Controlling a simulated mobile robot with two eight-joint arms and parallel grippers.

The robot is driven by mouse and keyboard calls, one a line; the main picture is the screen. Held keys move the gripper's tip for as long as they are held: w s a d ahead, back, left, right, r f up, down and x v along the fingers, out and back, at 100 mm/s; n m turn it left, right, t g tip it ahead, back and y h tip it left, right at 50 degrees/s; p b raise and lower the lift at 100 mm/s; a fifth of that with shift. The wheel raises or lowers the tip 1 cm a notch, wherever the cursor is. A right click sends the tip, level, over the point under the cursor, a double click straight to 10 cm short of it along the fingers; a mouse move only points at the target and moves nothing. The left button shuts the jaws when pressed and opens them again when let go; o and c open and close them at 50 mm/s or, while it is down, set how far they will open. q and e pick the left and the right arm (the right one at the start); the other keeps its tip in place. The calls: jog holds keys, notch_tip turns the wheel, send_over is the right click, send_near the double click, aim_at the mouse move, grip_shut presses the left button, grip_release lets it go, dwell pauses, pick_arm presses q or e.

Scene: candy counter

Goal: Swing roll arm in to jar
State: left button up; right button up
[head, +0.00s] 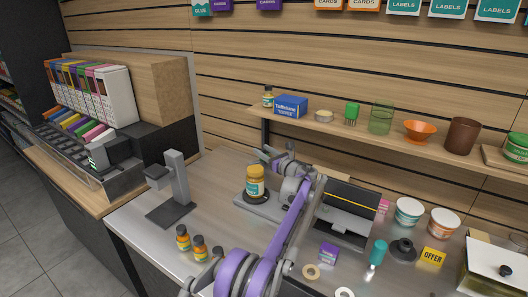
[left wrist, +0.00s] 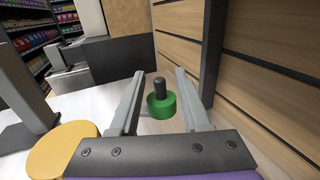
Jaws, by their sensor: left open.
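A jar (head: 255,182) with a yellow-orange lid and teal label stands upright on a round black seat on a grey metal base (head: 272,212). Its lid (left wrist: 62,150) fills the lower left of the left wrist view. A green roll with a black knob (left wrist: 160,103) shows between my finger bars, apart from the jar; I take it as part of the roll arm. Its support is hidden. My left gripper (head: 272,154) is behind and right of the jar in the head view. In the left wrist view its fingers (left wrist: 160,73) are open, one each side of the roll. My right gripper is not visible.
A slatted wall with a shelf (head: 340,130) of small goods is close behind the gripper. A black-topped machine (head: 348,205) stands right of my arm. The counter between stand and jar is clear.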

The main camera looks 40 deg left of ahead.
pick_arm(q)
grip_shut()
dwell(1.4)
